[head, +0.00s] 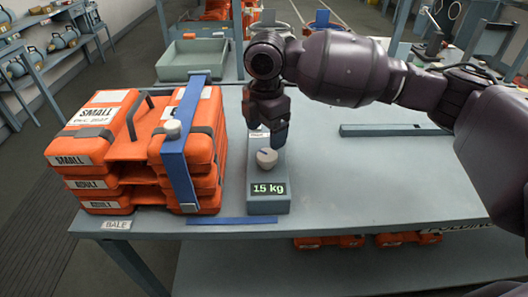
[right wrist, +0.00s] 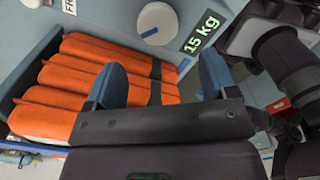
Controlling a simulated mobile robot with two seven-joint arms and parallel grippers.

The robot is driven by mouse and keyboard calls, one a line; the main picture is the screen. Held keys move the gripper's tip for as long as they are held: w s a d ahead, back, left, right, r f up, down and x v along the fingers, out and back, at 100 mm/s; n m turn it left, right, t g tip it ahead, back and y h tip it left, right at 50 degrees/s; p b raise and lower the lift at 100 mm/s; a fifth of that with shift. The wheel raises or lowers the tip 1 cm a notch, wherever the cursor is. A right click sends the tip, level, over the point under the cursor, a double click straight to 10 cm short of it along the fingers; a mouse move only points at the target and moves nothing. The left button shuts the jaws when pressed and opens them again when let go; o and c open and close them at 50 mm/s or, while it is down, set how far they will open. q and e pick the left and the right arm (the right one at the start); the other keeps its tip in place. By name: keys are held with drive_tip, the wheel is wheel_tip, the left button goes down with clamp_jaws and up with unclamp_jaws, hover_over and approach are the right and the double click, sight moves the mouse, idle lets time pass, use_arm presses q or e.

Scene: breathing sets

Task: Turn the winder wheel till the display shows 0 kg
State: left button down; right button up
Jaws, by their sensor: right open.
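The winder is a grey-blue box (head: 282,206) near the front of the table. Its round pale winder wheel (head: 266,158) sits on top, and its display (head: 268,189) reads 15 kg in green. In the right wrist view the wheel (right wrist: 157,22) and the display (right wrist: 203,32) show at the top, beyond the fingers. My right gripper (head: 270,132) points down just behind the wheel in the head view. It is open, with its blue fingers (right wrist: 162,82) apart and no object held between them; it appears clear of the wheel. My left gripper is not in view.
A stack of orange packs (head: 110,150), labelled SMALL and ADULT, stands left of the winder with a blue strap (head: 178,165) over it. A grey-green tray (head: 192,62) lies behind. A blue strip (head: 230,221) lies along the front edge.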

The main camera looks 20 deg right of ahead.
sight(265, 155)
wheel_tip(265, 155, down, 6)
drive_tip(key=shift+b, duration=0.5)
drive_tip(key=shift+w+f, duration=0.1)
drive_tip(key=shift+f, duration=0.55)
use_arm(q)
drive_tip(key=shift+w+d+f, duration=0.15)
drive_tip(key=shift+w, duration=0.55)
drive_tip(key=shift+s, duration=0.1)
use_arm(e)
drive_tip(key=c, duration=0.9)
